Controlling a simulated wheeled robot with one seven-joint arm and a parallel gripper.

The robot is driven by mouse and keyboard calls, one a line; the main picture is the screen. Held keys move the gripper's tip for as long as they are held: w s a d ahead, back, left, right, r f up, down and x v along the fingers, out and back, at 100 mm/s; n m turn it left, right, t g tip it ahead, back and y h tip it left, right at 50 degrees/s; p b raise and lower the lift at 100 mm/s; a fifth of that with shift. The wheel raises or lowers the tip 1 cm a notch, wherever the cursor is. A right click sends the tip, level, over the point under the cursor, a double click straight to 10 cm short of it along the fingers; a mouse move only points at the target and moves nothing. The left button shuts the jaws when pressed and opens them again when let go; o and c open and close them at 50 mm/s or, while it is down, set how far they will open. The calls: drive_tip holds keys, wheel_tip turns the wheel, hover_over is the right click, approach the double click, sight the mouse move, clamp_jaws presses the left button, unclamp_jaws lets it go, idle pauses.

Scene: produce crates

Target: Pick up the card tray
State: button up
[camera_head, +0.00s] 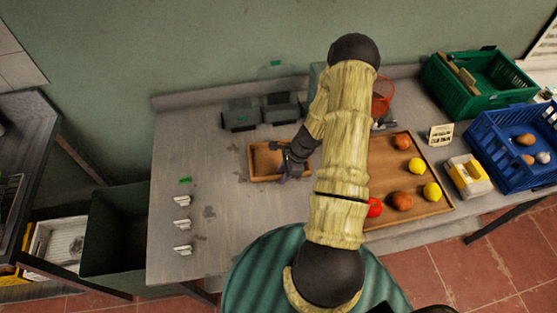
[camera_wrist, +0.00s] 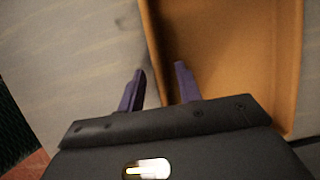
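The card tray (camera_head: 265,161), a small brown rectangular tray with a raised rim, lies on the grey worktop left of my arm. My gripper (camera_head: 286,174) is at its near right part and hides some of it. In the wrist view the tray (camera_wrist: 235,50) fills the upper right. My gripper (camera_wrist: 159,82) is open there, its two purple fingers apart. The tray's side wall runs between them, one finger over the worktop and the other over the tray's inside. I cannot tell whether either finger touches the wall.
A larger brown tray (camera_head: 436,206) with round fruit lies right of my arm. Green (camera_head: 473,107) and blue (camera_head: 487,153) crates stand at the right. Dark grey bins (camera_head: 241,117) stand behind the card tray. White clips (camera_head: 182,226) lie left; the worktop between is mostly clear.

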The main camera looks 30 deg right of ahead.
drive_tip(key=shift+c, duration=0.4)
clamp_jaws()
wheel_tip(320, 180, up, 10)
drive_tip(key=b, duration=0.1)
idle(0.3)
drive_tip(key=shift+a, duration=0.1)
idle(0.4)
